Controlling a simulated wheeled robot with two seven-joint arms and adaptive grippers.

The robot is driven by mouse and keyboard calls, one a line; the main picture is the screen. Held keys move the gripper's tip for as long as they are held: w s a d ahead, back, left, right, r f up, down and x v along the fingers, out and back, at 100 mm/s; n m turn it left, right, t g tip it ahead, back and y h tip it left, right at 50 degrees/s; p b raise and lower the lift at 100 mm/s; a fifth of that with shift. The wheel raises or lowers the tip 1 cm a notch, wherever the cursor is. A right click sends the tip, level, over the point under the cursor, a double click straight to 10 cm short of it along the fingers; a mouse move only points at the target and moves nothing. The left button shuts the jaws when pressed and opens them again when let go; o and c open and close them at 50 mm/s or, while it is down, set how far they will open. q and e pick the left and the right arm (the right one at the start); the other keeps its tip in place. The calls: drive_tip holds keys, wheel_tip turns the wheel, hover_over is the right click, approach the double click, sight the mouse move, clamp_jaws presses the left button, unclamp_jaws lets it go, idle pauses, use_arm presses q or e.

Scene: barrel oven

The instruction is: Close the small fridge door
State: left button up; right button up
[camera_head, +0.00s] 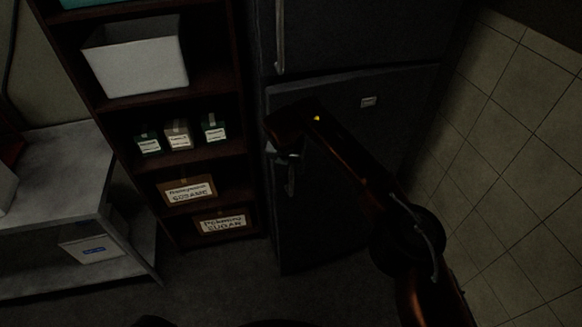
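A dark fridge stands at the centre, with an upper door (350,35) and a lower door (335,93). The lower door's top edge stands out a little in front of the upper door; I cannot tell how far it is open. My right arm comes in from the lower right and crosses in front of the lower door. My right gripper (287,160) is at that door's left side, by its handle (291,182). It is too dark to tell whether the fingers are open or touch the handle. My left gripper is not in view.
A dark shelf unit (245,125) stands close left of the fridge, holding a white bin (135,60), small boxes and labelled cartons (187,190). A grey table (60,175) is at the left. A tiled wall (510,150) bounds the right. Floor (215,280) in front is clear.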

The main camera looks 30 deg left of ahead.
drive_tip(key=v, duration=1.2)
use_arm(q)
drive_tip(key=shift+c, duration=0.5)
use_arm(e)
drive_tip(key=shift+a+f, duration=0.1)
